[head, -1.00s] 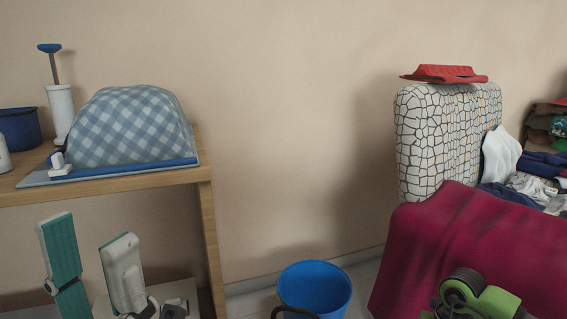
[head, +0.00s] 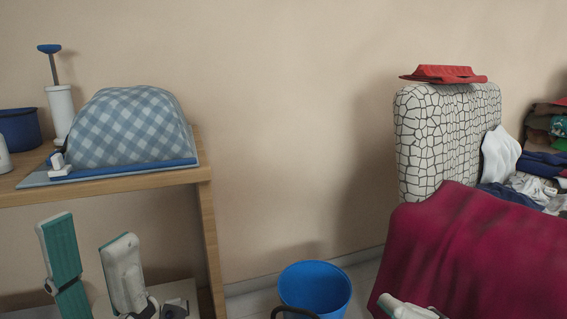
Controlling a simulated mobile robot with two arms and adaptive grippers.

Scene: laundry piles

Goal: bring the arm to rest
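My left gripper (head: 87,228) is at the lower left, in front of the wooden table. Its two white-and-teal fingers point up and stand apart, with nothing between them. At the bottom right a small white piece, which looks like a finger of my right gripper (head: 405,308), shows in front of the crimson cloth. The rest of that gripper is below the picture edge, so its opening is hidden.
The wooden table (head: 209,230) holds a blue checkered mound (head: 130,125). A blue bucket (head: 315,287) stands on the floor. A crimson cloth (head: 470,250), a patterned upright panel (head: 440,140) and piled clothes (head: 535,165) fill the right. Open floor shows beside the bucket.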

